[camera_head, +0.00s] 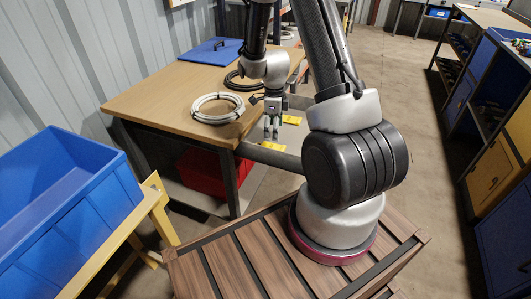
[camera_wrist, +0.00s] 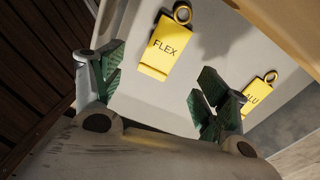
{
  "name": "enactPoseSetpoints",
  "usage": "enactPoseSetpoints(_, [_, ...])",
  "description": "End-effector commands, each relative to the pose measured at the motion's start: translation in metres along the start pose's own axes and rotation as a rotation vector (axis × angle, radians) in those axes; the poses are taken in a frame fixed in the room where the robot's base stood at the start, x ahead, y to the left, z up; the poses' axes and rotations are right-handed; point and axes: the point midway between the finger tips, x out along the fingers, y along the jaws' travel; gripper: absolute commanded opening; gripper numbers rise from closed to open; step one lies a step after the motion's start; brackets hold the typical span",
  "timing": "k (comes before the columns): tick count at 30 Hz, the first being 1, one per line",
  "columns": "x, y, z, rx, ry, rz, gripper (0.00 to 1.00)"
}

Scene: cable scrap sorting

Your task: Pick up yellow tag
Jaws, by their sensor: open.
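Two yellow tags with ring loops lie on a pale grey surface. In the wrist view, one tag (camera_wrist: 167,48) reads FLEX and lies between and beyond my open fingers. The other tag (camera_wrist: 257,98) is at the right, partly hidden behind my right finger; only its last letters show. In the head view, one yellow tag (camera_head: 272,146) lies just below my gripper and another (camera_head: 292,119) lies to its upper right. My gripper (camera_head: 271,135) points down beside the table's right edge, open and empty. It also shows in the wrist view (camera_wrist: 160,82), apart from both tags.
A wooden table (camera_head: 150,98) stands left of my gripper, with a white cable coil (camera_head: 218,119), a dark coil and a blue lid (camera_head: 212,50) on it. A red bin (camera_head: 207,171) is beneath. A blue crate (camera_head: 62,205) is at left.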

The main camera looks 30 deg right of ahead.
Motion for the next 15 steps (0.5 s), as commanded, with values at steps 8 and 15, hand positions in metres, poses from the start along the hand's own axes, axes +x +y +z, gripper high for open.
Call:
enactPoseSetpoints(8, [0.011, -0.003, 0.002, 0.194, -0.01, -0.012, 0.74])
enactPoseSetpoints(15, [0.043, -0.002, -0.001, 0.191, -0.008, -0.01, 0.74])
